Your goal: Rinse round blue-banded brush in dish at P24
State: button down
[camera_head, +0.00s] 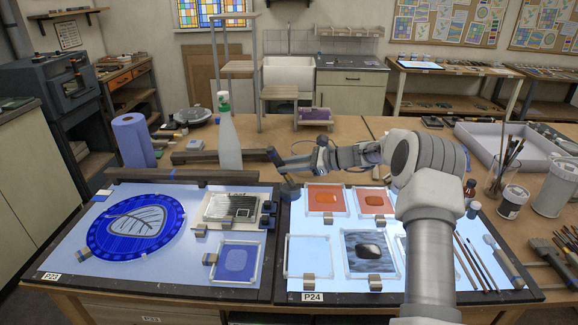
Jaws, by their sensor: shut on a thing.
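My gripper (283,164) reaches left over the back edge of the P24 light panel (308,297). It is shut on a slim, dark, slanted tool, seemingly a brush (289,188), with its thick dark end pointing down near the panel's back left corner. Its blue band is too small to make out. I cannot tell whether its end touches anything. No rinsing dish can be picked out clearly at P24; my arm hides part of the panel's right side. Several thin brushes (474,262) lie at the panel's right, beside a thicker blue-and-grey tool (503,260).
Framed panes with orange (325,199) and dark grey (357,242) paint lie on P24. A blue round glass piece (135,222) lies on the left panel. A spray bottle (229,145) and blue roll (134,140) stand behind it. Jars (512,201) stand at right.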

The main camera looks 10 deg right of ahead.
aim_at(278, 157)
jog(key=shift+s+d, duration=0.15)
jog(key=shift+s, duration=0.15)
dwell(0.9)
jog(key=shift+r, duration=0.1)
jog(key=shift+s+a+r+p, duration=0.1)
jog(key=shift+a+r+p, duration=0.2)
jog(key=shift+r, duration=0.25)
jog(key=shift+s+a+r+p, duration=0.1)
jog(key=shift+a+r+p, duration=0.15)
jog(key=shift+r+p, duration=0.25)
jog(key=shift+s+a+r+p, duration=0.1)
jog(key=shift+a+r+p, duration=0.15)
jog(key=shift+r, duration=0.4)
jog(key=shift+r+p, duration=1.4)
jog(key=shift+r, duration=0.8)
